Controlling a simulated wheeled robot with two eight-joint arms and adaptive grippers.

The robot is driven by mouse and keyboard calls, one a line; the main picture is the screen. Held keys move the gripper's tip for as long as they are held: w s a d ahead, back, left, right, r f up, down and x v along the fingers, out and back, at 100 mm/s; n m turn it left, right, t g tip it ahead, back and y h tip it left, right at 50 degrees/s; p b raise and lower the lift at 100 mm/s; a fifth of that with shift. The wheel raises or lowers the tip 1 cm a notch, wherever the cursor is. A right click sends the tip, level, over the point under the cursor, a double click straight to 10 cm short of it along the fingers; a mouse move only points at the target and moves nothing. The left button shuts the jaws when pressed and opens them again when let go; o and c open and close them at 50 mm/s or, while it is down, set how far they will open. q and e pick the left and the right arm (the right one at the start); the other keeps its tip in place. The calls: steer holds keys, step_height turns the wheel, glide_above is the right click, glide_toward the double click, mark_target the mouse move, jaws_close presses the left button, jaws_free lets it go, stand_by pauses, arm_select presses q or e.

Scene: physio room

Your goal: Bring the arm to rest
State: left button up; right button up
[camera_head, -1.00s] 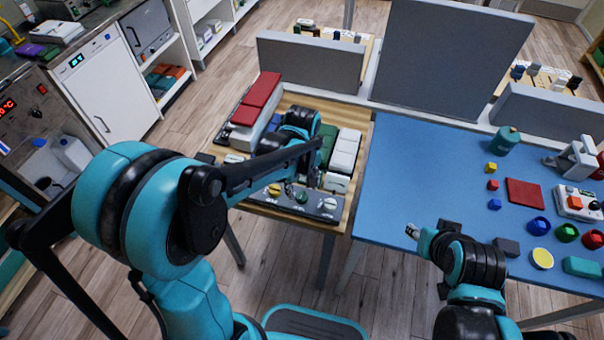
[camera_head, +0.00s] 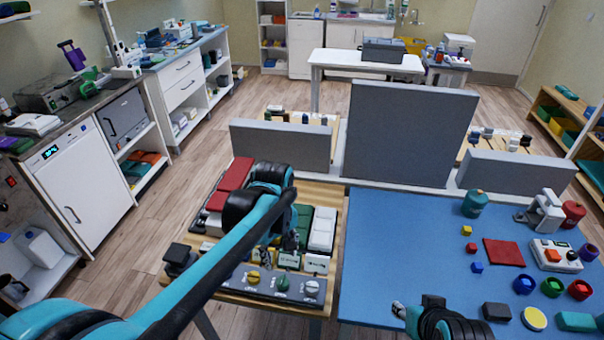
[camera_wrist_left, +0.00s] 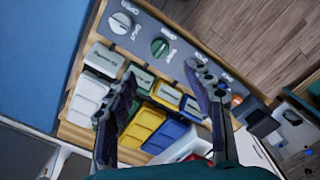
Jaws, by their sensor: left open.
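My left arm reaches in from the lower left over the wooden table (camera_head: 322,297). My left gripper (camera_head: 291,241) hangs over the table's row of coloured boxes, partly hidden by my arm in the head view. In the left wrist view the left gripper (camera_wrist_left: 162,78) has its two fingers spread, with nothing held between them. Below them are white, green, yellow and blue boxes with labels, and a grey panel (camera_wrist_left: 180,45) with knobs. My right gripper (camera_head: 399,310) is low over the near left part of the blue table; its jaws are too small to judge.
The knob panel (camera_head: 268,283) lies along the wooden table's near edge. Grey screens (camera_head: 408,135) stand behind both tables. The blue table (camera_head: 400,240) is clear at its left; a red mat (camera_head: 503,252), rings and small blocks lie at its right. A white cabinet (camera_head: 80,185) stands left.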

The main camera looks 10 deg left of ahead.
arm_select(q)
steer(key=s+a+m+t, duration=0.2)
steer(key=s+m+t, duration=0.1)
steer(key=s+m, duration=0.1)
steer(key=s+a+r+m+t, duration=0.1)
steer(key=s+a+m+t, duration=0.1)
steer(key=s+m+t, duration=0.2)
steer(key=s, duration=0.3)
steer(key=shift+a+m, duration=0.35)
steer(key=shift+m, duration=0.05)
steer(key=shift+r, duration=0.1)
stand_by(1.6)
